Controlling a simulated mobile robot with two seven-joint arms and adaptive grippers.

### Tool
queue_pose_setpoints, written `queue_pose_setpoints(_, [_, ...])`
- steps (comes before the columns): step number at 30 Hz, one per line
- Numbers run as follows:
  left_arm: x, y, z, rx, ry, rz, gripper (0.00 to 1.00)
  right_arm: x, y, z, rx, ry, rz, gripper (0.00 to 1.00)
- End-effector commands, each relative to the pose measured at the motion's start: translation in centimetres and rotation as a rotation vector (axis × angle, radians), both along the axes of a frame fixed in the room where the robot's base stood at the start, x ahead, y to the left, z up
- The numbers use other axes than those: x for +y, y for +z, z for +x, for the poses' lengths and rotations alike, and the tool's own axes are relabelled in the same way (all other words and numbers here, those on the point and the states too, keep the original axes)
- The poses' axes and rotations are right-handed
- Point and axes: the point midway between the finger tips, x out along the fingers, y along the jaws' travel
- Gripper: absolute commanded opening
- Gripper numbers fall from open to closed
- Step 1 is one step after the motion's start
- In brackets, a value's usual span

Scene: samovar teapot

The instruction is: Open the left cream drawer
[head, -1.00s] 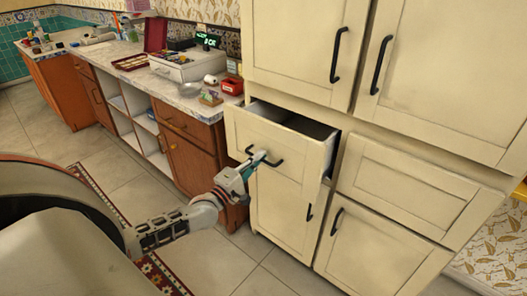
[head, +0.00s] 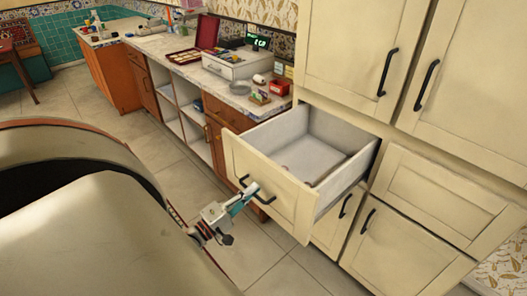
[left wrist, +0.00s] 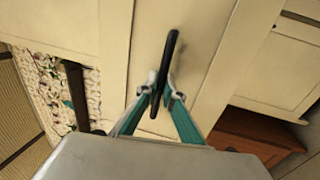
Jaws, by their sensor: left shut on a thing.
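The left cream drawer (head: 275,193) is pulled well out of the cream cabinet in the head view. Its inside shows light walls and a floor with something thin or a dark line on it. The drawer's black handle (head: 262,197) is on its front panel. My left gripper (head: 249,190) is shut on this handle. In the left wrist view, the teal fingers of my left gripper (left wrist: 160,90) close around the black handle (left wrist: 166,70) from both sides. My right gripper is not in view.
A closed cream drawer (head: 437,199) is to the right, above closed cabinet doors (head: 398,250). Tall cream doors (head: 347,45) stand above. A counter (head: 190,67) with a cash register and small items runs left. Tiled floor (head: 285,275) lies in front.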

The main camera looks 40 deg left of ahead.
Motion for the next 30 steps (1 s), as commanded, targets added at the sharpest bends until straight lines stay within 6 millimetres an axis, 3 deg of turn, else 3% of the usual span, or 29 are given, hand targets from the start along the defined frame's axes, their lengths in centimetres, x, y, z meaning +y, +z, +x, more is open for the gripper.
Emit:
queue_pose_setpoints(6, [0.1,0.0,-2.0,0.001,-0.001,0.000,0.00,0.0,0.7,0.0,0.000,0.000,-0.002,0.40])
queue_pose_setpoints(20, [0.2,0.0,-2.5,0.000,-0.001,0.001,0.00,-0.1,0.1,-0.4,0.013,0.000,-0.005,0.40])
queue_pose_setpoints(21, [0.2,0.0,-2.5,0.000,-0.001,0.001,0.12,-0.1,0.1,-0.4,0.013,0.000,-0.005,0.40])
queue_pose_setpoints(23, [0.2,0.0,-2.5,-0.001,-0.001,0.001,0.24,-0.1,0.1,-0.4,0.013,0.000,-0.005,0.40])
queue_pose_setpoints(30, [0.2,0.0,-2.4,-0.001,0.000,0.001,0.24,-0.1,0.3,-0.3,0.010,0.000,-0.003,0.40])
